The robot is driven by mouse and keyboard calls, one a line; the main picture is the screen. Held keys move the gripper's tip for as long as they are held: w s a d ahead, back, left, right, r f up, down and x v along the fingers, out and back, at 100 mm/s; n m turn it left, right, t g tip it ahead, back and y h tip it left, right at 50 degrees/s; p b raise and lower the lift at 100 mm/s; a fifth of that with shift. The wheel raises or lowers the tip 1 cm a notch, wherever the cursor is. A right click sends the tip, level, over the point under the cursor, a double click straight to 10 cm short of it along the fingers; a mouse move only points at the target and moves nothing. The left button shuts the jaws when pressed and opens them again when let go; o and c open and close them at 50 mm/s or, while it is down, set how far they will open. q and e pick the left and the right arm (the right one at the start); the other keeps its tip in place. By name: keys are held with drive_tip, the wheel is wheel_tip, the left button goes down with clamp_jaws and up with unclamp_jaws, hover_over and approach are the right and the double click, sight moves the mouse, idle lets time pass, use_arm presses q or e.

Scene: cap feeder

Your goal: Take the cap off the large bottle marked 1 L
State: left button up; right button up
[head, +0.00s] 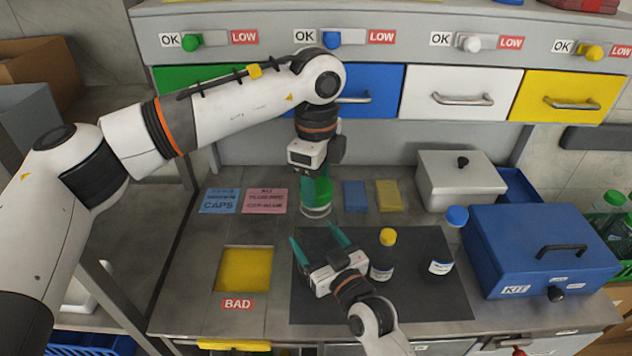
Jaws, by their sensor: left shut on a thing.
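A bottle with a blue cap (456,215) and a white label (440,267) stands on the dark mat, right of centre. A shorter dark bottle (382,268) with a yellow cap (388,237) stands left of it. Their label text is too small to read, so I cannot tell which is marked 1 L. My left gripper (317,184) points down behind the mat and is shut on a green thing with a clear, round lower part (316,210). The fingers partly hide it. My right gripper (318,241) is open and empty over the mat, left of the yellow-capped bottle.
A blue KIT box (590,250) and a lidded grey box (455,185) stand at the right. A yellow BAD recess (245,270) lies left of the mat (450,305). Coloured drawers (465,95) line the back. A crate of green-capped bottles (613,198) is at the far right.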

sight(316, 185)
drive_tip(key=shift+f, duration=0.1)
use_arm(q)
drive_tip(key=shift+r, duration=2)
use_arm(e)
drive_tip(key=o, duration=2)
drive_tip(key=shift+c, duration=0.2)
use_arm(q)
wheel_tip(316, 185, down, 2)
drive_tip(key=shift+b, duration=0.95)
use_arm(e)
drive_tip(key=v, duration=1.2)
